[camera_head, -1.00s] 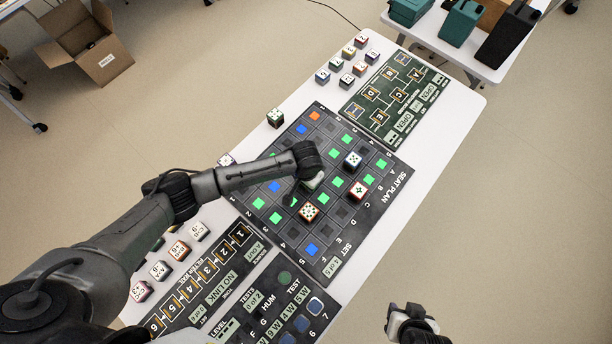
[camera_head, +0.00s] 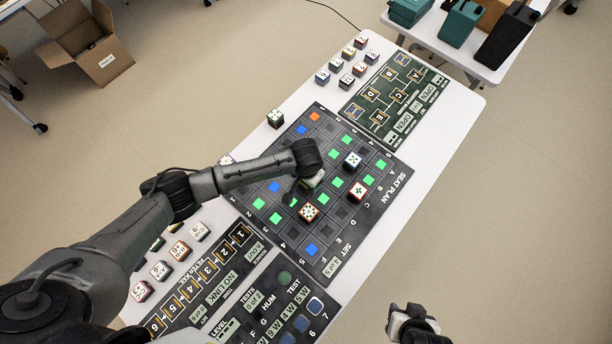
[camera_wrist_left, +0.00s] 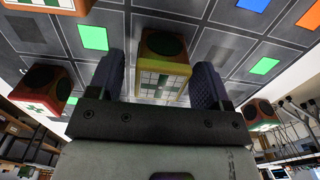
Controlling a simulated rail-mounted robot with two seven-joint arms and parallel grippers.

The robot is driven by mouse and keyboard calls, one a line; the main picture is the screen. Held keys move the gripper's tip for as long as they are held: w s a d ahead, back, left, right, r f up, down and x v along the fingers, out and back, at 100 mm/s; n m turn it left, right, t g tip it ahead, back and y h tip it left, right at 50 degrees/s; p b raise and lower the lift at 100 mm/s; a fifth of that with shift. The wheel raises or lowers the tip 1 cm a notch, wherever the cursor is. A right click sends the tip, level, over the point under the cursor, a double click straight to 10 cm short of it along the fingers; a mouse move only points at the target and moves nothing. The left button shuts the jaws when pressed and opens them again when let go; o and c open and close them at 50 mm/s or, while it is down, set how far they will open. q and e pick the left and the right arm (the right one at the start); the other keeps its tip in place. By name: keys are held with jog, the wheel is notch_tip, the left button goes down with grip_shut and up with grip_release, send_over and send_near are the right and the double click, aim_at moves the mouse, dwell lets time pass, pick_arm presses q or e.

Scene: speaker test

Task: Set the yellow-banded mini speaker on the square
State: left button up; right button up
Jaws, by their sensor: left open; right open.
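The yellow-banded mini speaker (camera_wrist_left: 163,82) is a small cube with a dark round top and a pale green-and-white patterned face. In the left wrist view it stands between the spread fingers of my left gripper (camera_wrist_left: 165,88), with a gap showing at its right. In the head view the speaker (camera_head: 313,180) is partly hidden under my left wrist, over the middle of the seat-plan board (camera_head: 345,240). The board carries dark, green, blue and orange squares; the one under the speaker is hidden. My right gripper (camera_head: 410,320) is open and empty, off the table's right side.
Nearby on the board stand a red-and-orange cube (camera_head: 309,212), a red-edged cube (camera_head: 358,191) and a dark-green-marked cube (camera_head: 352,160). Another cube (camera_head: 275,118) stands beside the board's far left edge. Several cubes cluster at the table's far end. The right table margin (camera_head: 440,150) is clear.

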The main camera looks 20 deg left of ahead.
pick_arm(q)
notch_tip(320, 180, up, 10)
jog(key=shift+r+p, duration=0.25)
jog(key=shift+p, duration=0.65)
jog(key=s+d, duration=0.1)
jog(key=s, duration=0.1)
jog(key=s+d+f+h, duration=0.1)
jog(key=s, duration=0.1)
jog(key=s+d+m+h, duration=0.1)
jog(key=s+d, duration=0.1)
jog(key=s, duration=0.1)
jog(key=shift+f+t, duration=0.25)
jog(key=shift+t, duration=0.15)
jog(key=s+a+r+n+t+y, duration=0.1)
jog(key=s+a, duration=0.5)
jog(key=s, duration=0.3)
jog(key=s+a+r+n+t, duration=0.1)
jog(key=s+a, duration=0.5)
jog(key=s, duration=0.2)
jog(key=shift+s+r+t+y, duration=0.4)
